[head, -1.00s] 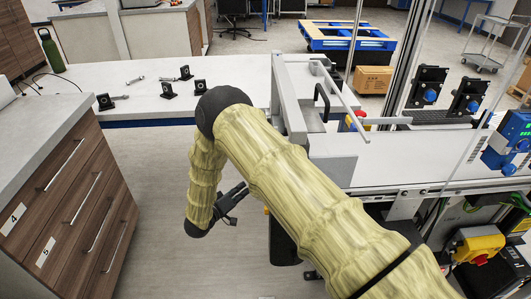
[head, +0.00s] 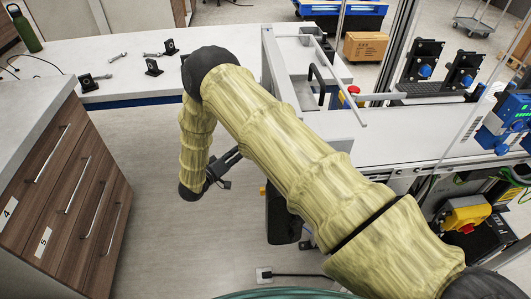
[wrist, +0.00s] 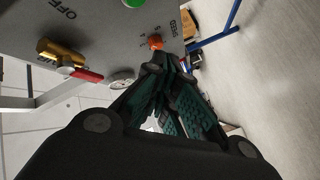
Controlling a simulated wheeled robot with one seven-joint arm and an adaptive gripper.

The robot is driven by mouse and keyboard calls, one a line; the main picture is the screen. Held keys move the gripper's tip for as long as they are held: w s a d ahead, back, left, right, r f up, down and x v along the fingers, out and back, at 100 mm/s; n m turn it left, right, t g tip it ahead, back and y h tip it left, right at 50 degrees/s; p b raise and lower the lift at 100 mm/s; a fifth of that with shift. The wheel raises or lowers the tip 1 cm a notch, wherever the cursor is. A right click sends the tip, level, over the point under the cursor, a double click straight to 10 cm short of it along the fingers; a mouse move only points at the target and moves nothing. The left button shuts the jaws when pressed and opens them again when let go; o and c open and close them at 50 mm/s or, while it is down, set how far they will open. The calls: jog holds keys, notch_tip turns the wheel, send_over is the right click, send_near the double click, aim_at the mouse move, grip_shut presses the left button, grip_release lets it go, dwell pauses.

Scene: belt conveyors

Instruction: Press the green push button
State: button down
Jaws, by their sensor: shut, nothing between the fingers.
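The green push button (wrist: 133,2) shows at the top edge of the wrist view, partly cut off by the frame. It sits on a grey control panel (wrist: 105,28). My gripper (wrist: 168,68) is shut and empty, and its tips appear below and to the right of the green button, beside an orange knob (wrist: 156,42). Whether the tips touch the panel cannot be told. In the head view my gripper (head: 234,155) hangs low to the left of the conveyor frame. The green button does not show in the head view.
In the head view, a white worktable (head: 120,75) with small black parts stands behind, and a drawer cabinet (head: 70,190) stands left. Floor between is clear.

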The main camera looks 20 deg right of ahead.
jog(key=s+d+p, duration=0.1)
jog(key=d, duration=0.5)
jog(key=shift+s, duration=0.4)
